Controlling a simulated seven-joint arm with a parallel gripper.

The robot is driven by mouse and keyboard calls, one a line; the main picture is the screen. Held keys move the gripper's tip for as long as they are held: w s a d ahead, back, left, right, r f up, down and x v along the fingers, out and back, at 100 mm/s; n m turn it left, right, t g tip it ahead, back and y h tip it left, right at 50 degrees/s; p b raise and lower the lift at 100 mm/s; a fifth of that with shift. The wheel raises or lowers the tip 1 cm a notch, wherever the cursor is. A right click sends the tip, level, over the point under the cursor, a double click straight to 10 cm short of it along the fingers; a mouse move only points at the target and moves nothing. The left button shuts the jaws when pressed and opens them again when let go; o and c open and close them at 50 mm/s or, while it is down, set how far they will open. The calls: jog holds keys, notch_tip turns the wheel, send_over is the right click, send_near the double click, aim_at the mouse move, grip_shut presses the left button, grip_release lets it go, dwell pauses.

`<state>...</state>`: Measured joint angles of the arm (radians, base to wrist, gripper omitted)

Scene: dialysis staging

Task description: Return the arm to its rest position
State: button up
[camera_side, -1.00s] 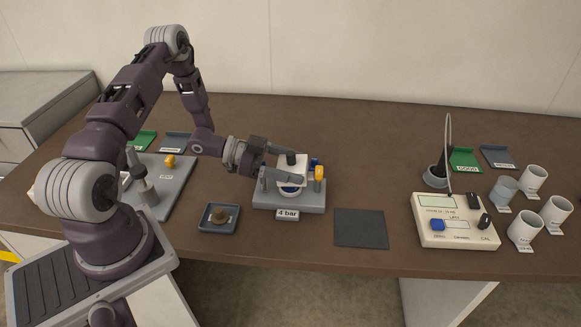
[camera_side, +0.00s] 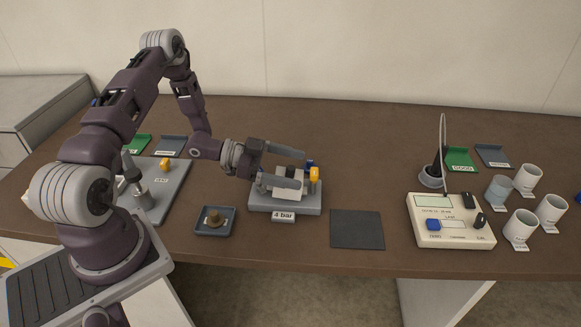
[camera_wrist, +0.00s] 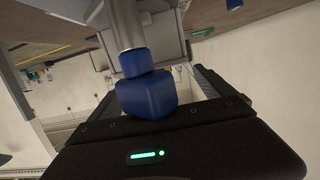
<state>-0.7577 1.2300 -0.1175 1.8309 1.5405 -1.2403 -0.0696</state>
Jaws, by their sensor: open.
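My gripper (camera_side: 296,169) is open in the side view, its fingers spread and reaching right over the grey fixture (camera_side: 300,208) labelled "4 bar". A small white part (camera_side: 288,187) shows low on that fixture, partly behind the lower finger. A yellow-orange part (camera_side: 314,173) and a blue part stand at the fixture's right side, close to the fingertips. In the wrist view a blue part (camera_wrist: 147,92) with a grey cylinder above it fills the middle, in front of the dark gripper body. I cannot tell whether it touches the fingers.
A small dark tray (camera_side: 215,230) with a brown round piece sits left of the fixture. A dark mat (camera_side: 357,229) lies right. A cream device (camera_side: 450,239), several cups and a green tray (camera_side: 459,159) stand farther right. A grey board (camera_side: 172,190) lies beside my arm.

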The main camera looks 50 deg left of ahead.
jog(key=v, duration=0.7)
jog(key=shift+f, duration=0.2)
jog(key=w+a+r+n+y, duration=0.1)
jog(key=w+a+r+y, duration=0.3)
jog(key=w+r+y, duration=0.55)
jog(key=s+d+r+n+g+y, duration=0.15)
jog(key=s+r+n+y, duration=0.35)
jog(key=r, duration=0.6)
jog(key=s+d+r+n+g+h, duration=0.1)
jog(key=s+d, duration=0.4)
jog(key=s, duration=0.4)
jog(key=s+d+n+g+h, duration=0.1)
jog(key=s+d, duration=0.4)
jog(key=s, duration=0.4)
jog(key=s+d+r+n+g+h, duration=0.1)
jog(key=s+d, duration=0.4)
jog(key=s, duration=0.4)
jog(key=shift+d+r+g, duration=0.3)
jog(key=shift+r+g, duration=0.05)
